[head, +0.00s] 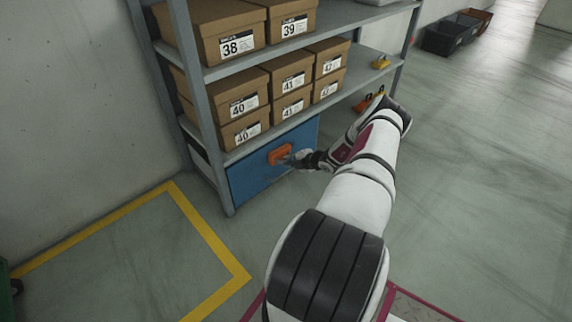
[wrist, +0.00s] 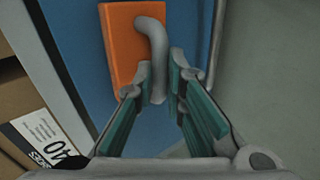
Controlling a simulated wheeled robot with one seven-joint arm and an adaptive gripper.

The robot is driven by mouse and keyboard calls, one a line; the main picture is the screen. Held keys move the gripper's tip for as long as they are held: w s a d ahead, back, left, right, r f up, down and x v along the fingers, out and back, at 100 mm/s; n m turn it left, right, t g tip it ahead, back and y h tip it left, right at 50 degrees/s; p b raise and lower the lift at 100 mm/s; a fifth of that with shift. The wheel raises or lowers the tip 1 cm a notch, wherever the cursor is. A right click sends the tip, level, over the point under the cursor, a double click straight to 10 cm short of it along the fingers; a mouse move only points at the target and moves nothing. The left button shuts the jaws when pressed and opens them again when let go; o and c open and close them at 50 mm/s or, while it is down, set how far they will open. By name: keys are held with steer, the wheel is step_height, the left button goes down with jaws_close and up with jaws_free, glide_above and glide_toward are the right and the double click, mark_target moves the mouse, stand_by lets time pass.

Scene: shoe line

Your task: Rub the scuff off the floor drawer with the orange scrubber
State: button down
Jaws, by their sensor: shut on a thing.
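The floor drawer (head: 250,184) is a blue front at the bottom of the grey shelf rack; its blue face also fills the middle of the wrist view (wrist: 88,40). The orange scrubber (head: 279,154) is at the drawer's face, and in the wrist view its orange block (wrist: 122,45) has a curved grey handle. My gripper (wrist: 160,82) is shut on that handle. In the head view my gripper (head: 299,158) is small, just right of the scrubber. I cannot tell whether the block touches the drawer. No scuff shows; the scrubber covers part of the face.
Cardboard shoe boxes (head: 243,95) fill the shelves above the drawer. A rack post (head: 207,120) stands left of it. Dark crates (head: 445,38) stand far right. The floor (head: 480,180) on the right is clear.

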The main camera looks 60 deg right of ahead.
steer(key=s+d, duration=0.1)
steer(key=d, duration=0.6)
steer(key=shift+s+d+r, duration=0.15)
steer(key=shift+s+d, duration=0.1)
steer(key=shift+s, duration=0.15)
stand_by(0.3)
steer(key=d, duration=0.1)
steer(key=s+d, duration=0.1)
steer(key=d, duration=0.1)
steer(key=shift+d, duration=0.15)
steer(key=shift+w+a+r+p, duration=0.1)
steer(key=shift+w+a+p, duration=0.5)
steer(key=shift+a+p, duration=1.3)
steer(key=shift+w+a+f+p, duration=0.1)
steer(key=shift+w+a+p, duration=0.45)
steer(key=shift+a+p, duration=1.3)
steer(key=shift+w+a+r+p, duration=0.1)
steer(key=shift+w+a+p, duration=0.5)
steer(key=shift+a+p, duration=1.3)
steer(key=a+p, duration=0.2)
steer(key=a, duration=0.4)
steer(key=shift+w+a, duration=0.2)
steer(key=shift+w, duration=0.2)
